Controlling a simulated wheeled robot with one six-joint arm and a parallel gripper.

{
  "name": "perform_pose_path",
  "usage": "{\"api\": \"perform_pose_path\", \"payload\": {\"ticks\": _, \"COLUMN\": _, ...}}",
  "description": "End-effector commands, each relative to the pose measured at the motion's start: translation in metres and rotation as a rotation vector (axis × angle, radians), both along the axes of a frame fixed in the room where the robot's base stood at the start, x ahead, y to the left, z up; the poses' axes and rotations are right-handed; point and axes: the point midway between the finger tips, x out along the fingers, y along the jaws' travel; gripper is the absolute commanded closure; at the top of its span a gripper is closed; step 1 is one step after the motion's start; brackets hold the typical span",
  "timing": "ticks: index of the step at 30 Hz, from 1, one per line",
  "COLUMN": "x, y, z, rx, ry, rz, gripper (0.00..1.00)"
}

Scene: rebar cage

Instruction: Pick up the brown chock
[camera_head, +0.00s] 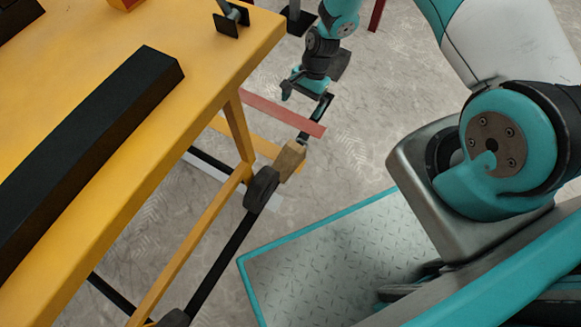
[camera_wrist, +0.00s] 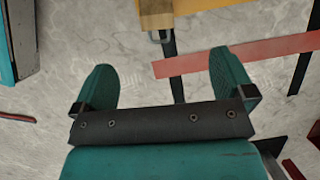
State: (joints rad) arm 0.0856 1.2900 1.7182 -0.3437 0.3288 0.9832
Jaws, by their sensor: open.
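The brown chock (camera_head: 290,160) is a small wooden block beside a black wheel (camera_head: 262,188) under the yellow table in the head view. It appears to touch the wheel, though I cannot be sure. A tan block that looks like the chock (camera_wrist: 157,14) shows at the top edge of the wrist view, partly cut off, with a small metal loop at its lower end. My gripper (camera_head: 305,92) is above and beyond the chock in the head view, apart from it. In the wrist view my gripper (camera_wrist: 161,68) is open, with nothing between its teal fingers.
The yellow table (camera_head: 215,65) fills the left, with a long black bar (camera_head: 95,150) on top. A yellow leg (camera_head: 237,125) stands close to the chock. A red strip (camera_head: 285,114) and black bars lie near my gripper. Grey floor (camera_head: 395,75) is clear to the right.

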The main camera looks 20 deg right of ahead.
Motion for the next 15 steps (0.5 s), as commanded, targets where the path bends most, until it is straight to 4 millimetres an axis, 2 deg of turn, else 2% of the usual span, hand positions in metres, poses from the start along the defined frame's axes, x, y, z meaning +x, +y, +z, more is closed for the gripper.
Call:
{"api": "perform_pose_path", "payload": {"ticks": 1, "x": -0.004, "y": -0.003, "z": -0.03, "rx": -0.004, "ry": 0.016, "rz": -0.028, "gripper": 0.0}}
{"api": "perform_pose_path", "payload": {"ticks": 7, "x": -0.012, "y": -0.004, "z": -0.066, "rx": -0.014, "ry": 0.038, "rz": -0.074, "gripper": 0.0}}
{"api": "perform_pose_path", "payload": {"ticks": 15, "x": -0.024, "y": 0.016, "z": -0.122, "rx": -0.013, "ry": 0.04, "rz": -0.071, "gripper": 0.0}}
